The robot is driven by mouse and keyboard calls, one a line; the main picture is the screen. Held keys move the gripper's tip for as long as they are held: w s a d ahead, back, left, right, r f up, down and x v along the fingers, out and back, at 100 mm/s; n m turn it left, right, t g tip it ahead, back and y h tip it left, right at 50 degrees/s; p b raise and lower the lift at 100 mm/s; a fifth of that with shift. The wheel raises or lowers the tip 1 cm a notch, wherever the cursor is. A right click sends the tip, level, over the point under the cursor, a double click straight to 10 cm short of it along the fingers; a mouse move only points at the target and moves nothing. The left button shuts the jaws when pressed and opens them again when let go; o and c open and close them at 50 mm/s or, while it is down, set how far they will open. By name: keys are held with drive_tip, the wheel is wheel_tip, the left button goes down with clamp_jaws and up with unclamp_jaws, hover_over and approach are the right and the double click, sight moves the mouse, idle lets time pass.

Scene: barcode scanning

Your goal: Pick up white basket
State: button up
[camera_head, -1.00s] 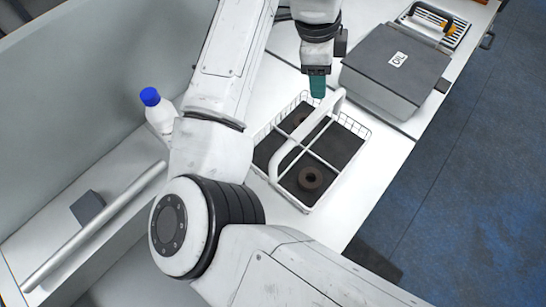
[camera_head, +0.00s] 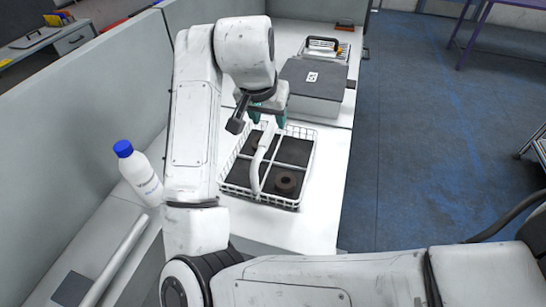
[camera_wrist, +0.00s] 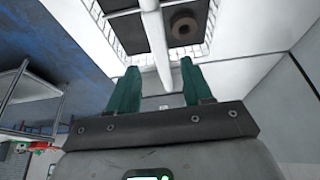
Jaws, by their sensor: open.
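The white basket (camera_head: 312,160) stands on the white table, with wire sides, dark compartment floors and a thick white handle (camera_head: 258,160) arching over its middle. A dark ring-shaped part (camera_head: 286,183) lies in its front right compartment; a second dark part behind is hard to make out. My gripper (camera_head: 267,118) is at the far end of the basket, near the handle's far end. In the wrist view its two green fingers (camera_wrist: 160,90) are apart, with the white handle (camera_wrist: 158,45) running ahead between their lines. I see no contact with it.
A grey case (camera_head: 313,85) stands behind the basket on the table. A white bottle with a blue cap (camera_head: 140,175) stands at the left by the grey partition. A white bar (camera_head: 118,262) lies at the front left. Open blue floor is to the right.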

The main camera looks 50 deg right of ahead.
sight(270, 129)
drive_tip(key=shift+a+x, duration=0.15)
drive_tip(key=shift+x, duration=1.6)
drive_tip(key=shift+a+x, duration=0.15)
drive_tip(key=shift+x, duration=1.55)
drive_tip(key=shift+f, duration=0.15)
clamp_jaws()
